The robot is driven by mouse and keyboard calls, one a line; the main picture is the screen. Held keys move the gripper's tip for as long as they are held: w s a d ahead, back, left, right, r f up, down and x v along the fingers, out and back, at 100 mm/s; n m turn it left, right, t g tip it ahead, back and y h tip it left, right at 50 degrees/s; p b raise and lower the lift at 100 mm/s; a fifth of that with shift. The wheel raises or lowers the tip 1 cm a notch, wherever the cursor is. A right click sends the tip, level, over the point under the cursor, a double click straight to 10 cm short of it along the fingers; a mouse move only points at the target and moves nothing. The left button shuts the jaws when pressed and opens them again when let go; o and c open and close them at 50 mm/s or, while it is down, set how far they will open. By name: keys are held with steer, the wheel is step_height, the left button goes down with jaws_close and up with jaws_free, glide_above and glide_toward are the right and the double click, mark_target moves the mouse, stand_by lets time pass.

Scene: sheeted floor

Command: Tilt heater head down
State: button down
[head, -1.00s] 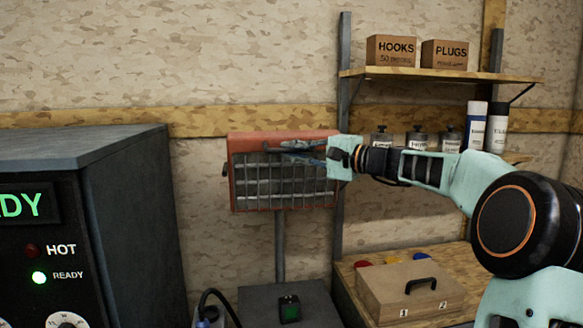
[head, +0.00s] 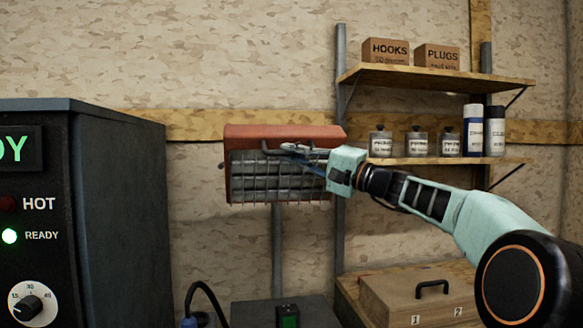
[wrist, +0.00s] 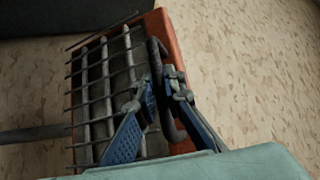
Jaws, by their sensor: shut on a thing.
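The heater head (head: 240,138) is an orange-red box with a metal grille on a grey post (head: 278,240), in the middle of the head view. Its top face shows and its grille front leans downward. In the wrist view the heater head (wrist: 165,32) shows its grille and a dark bar handle (wrist: 158,65) along one edge. My gripper (head: 292,150) reaches in from the right at the upper front of the head. In the wrist view my gripper (wrist: 160,88) has its blue fingers closed around the handle. The handle's gripped part is hidden between the fingertips.
A dark cabinet (head: 115,200) with a lit READY lamp stands at the left. Wall shelves (head: 430,78) with boxes, jars and cans are at the right. A wooden case (head: 420,292) sits on a bench below my arm. A green switch (head: 288,316) is near the post's foot.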

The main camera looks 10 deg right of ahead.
steer(key=shift+s+f+b, duration=0.15)
steer(key=shift+f+b, duration=1.2)
steer(key=shift+b, duration=0.6)
steer(key=shift+s+f+b, duration=0.15)
steer(key=shift+f+b, duration=1.15)
steer(key=shift+b, duration=0.6)
steer(key=c, duration=2)
jaws_free()
steer(key=shift+w, duration=0.1)
steer(key=v, duration=1.2)
steer(key=shift+d+r, duration=0.1)
